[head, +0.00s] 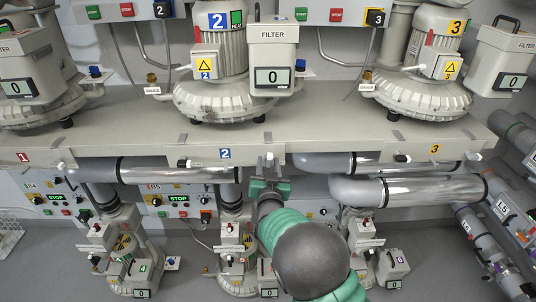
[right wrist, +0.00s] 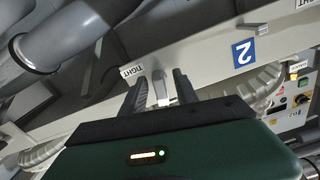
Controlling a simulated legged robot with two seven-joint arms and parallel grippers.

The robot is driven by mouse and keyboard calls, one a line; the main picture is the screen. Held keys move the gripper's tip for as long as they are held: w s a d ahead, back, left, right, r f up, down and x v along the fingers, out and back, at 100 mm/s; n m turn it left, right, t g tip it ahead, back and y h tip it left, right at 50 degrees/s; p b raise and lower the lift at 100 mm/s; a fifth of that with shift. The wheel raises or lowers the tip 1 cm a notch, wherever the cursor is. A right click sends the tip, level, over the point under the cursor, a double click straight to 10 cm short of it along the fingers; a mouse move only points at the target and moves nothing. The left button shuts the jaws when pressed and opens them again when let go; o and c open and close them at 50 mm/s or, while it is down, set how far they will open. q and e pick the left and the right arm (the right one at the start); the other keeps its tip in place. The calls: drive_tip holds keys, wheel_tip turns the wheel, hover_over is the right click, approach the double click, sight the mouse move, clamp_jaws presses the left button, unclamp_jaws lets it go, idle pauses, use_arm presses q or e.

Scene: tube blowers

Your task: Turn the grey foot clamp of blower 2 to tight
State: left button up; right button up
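Blower 2 (head: 208,95) stands on the grey bench in the middle of the head view. The grey foot clamp (head: 268,160) is a small lever on the bench's front edge, right of the blue 2 plate. In the right wrist view the grey lever (right wrist: 158,90) stands between my fingers, beside a white TIGHT label (right wrist: 132,72). My right gripper (head: 270,184) is open, one finger on each side of the lever. In the right wrist view the gripper (right wrist: 160,78) shows gaps by the lever; contact is not clear. My left gripper is not in view.
Silver pipes (head: 180,172) run below the bench on both sides of my right arm. Blower 3 (head: 415,92) stands to the right.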

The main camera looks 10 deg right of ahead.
drive_tip(key=shift+d, duration=0.2)
drive_tip(key=shift+s+d+r, duration=0.15)
drive_tip(key=shift+s, duration=0.05)
drive_tip(key=shift+s+r, duration=0.2)
drive_tip(key=shift+s, duration=0.05)
drive_tip(key=shift+c, duration=0.2)
drive_tip(key=shift+s+a, duration=0.1)
drive_tip(key=shift+a, duration=0.1)
drive_tip(key=shift+c, duration=1)
drive_tip(key=shift+a, duration=0.15)
drive_tip(key=shift+c, duration=1.3)
drive_tip(key=shift+w+a, duration=0.15)
drive_tip(key=shift+w, duration=0.05)
clamp_jaws()
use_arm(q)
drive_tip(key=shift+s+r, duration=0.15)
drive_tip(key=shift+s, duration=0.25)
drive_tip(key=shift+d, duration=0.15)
use_arm(e)
drive_tip(key=shift+d+f, duration=0.1)
drive_tip(key=shift+d, duration=0.1)
